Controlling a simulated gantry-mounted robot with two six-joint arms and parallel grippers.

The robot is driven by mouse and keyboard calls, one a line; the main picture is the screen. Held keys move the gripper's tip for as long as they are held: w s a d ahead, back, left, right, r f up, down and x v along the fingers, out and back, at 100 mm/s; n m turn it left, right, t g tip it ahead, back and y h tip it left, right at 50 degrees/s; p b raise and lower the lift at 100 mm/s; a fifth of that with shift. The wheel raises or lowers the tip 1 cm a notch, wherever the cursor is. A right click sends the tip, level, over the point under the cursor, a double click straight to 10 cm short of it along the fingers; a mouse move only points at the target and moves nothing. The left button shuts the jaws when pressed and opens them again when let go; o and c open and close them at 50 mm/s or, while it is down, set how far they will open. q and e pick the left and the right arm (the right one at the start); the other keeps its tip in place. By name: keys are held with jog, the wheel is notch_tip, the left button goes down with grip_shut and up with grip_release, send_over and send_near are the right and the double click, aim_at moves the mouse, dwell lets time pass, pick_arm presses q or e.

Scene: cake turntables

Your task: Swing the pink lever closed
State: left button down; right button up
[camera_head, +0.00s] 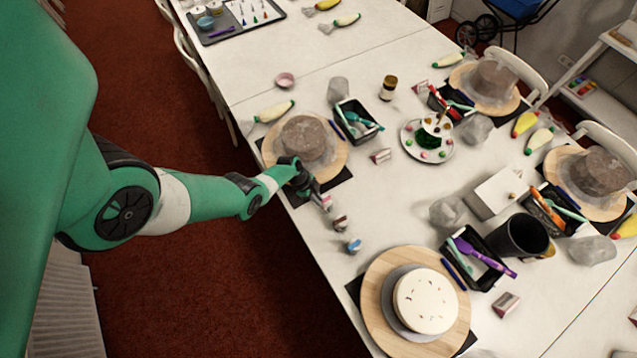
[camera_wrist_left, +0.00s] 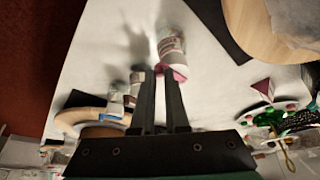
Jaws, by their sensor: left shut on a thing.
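My left gripper (camera_head: 316,190) reaches over the near table edge, beside the upper-left turntable. In the left wrist view, its two dark fingers (camera_wrist_left: 160,76) are close together, with a small pale bottle with a pink cap (camera_wrist_left: 172,50) at their tips. It is shut on this bottle, pink end toward the fingers; the grip itself is partly hidden. The bottle also shows by the gripper in the head view (camera_head: 326,202). I cannot make out a lever on it. My right gripper is not in view.
A wooden turntable (camera_head: 335,155) bears a grey wrapped cake (camera_head: 304,138). Another turntable (camera_head: 376,290) bears a white cake (camera_head: 426,300). Bare white table (camera_head: 395,205) lies right of the gripper.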

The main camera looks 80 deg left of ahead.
pick_arm(q)
jog(key=shift+s+f+m, duration=0.1)
jog(key=shift+m, duration=0.2)
dwell(0.4)
jog(key=c, duration=0.9)
grip_release()
jog(key=p+v, duration=1.1)
jog(key=shift+a+r+p, duration=0.1)
jog(key=shift+r+p, duration=0.25)
jog(key=shift+r, duration=0.05)
